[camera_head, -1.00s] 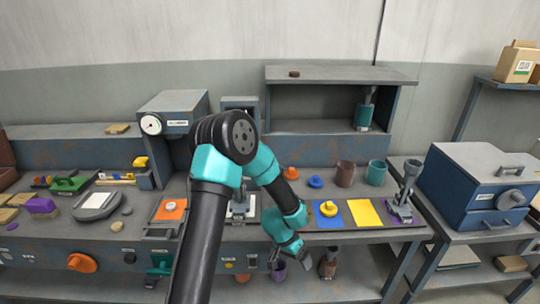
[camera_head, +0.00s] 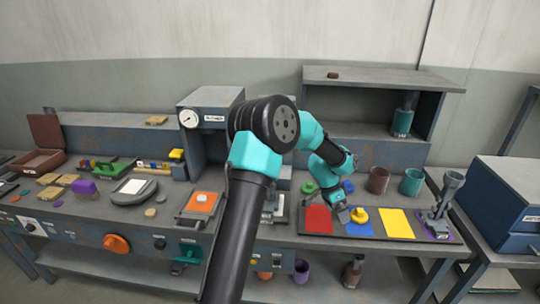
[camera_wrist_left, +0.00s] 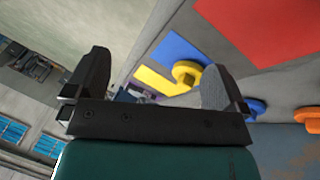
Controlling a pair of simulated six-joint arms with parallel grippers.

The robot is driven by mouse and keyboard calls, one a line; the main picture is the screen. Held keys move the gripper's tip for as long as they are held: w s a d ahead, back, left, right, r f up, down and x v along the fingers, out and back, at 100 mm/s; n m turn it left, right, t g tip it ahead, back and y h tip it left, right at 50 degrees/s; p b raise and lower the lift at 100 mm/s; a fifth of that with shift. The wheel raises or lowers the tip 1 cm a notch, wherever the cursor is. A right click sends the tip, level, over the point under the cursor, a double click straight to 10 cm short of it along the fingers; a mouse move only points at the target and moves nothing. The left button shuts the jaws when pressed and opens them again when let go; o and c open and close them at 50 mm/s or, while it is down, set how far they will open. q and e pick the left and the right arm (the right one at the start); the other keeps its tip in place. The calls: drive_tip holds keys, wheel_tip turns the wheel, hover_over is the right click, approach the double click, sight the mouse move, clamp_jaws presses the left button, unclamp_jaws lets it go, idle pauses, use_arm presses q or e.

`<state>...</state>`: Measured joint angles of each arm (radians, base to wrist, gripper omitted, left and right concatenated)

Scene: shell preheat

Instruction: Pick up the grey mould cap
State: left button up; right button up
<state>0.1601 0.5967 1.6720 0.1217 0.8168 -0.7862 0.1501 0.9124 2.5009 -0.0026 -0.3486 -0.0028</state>
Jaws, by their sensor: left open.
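My left gripper (camera_head: 343,216) is open and empty, above the bench by the red mat (camera_head: 318,219) and the blue mat (camera_head: 357,229). In the left wrist view, its two fingers (camera_wrist_left: 155,85) are spread apart, with a yellow knobbed cap (camera_wrist_left: 187,72) showing beyond them. That cap also shows on the blue mat in the head view (camera_head: 359,215). I cannot identify the grey mould cap for sure; a small pale grey round piece (camera_head: 202,197) lies on an orange plate to the left. My right gripper is not in view.
A yellow mat (camera_head: 396,223) and a grey stand (camera_head: 444,202) on purple are to the right. A brown cup (camera_head: 378,181) and a teal cup (camera_head: 411,182) stand behind. A gauge press (camera_head: 209,120) and a blue cabinet (camera_head: 510,200) flank the work area.

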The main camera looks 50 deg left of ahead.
use_arm(q)
drive_tip(key=w+a+r+m+y, duration=0.2)
drive_tip(key=a+r+m, duration=0.1)
drive_tip(key=a+r, duration=1.05)
drive_tip(key=s+a+r+y, duration=0.1)
drive_tip(key=s+a+r, duration=0.1)
drive_tip(key=a+r, duration=0.2)
drive_tip(key=s+a+r+y, duration=0.1)
drive_tip(key=s+a+r, duration=0.2)
drive_tip(key=a+r, duration=0.2)
drive_tip(key=s+a+r+m+y, duration=0.1)
drive_tip(key=s+a+r, duration=0.2)
drive_tip(key=r, duration=0.6)
drive_tip(key=shift+a+r+g, duration=0.25)
drive_tip(key=shift+a+g, duration=0.15)
drive_tip(key=shift+a, duration=0.55)
drive_tip(key=shift+s+f, duration=0.1)
wheel_tip(320, 180, down, 12)
drive_tip(key=shift+f, duration=0.1)
drive_tip(key=shift+s+a+f, duration=0.1)
drive_tip(key=shift+f, duration=2.45)
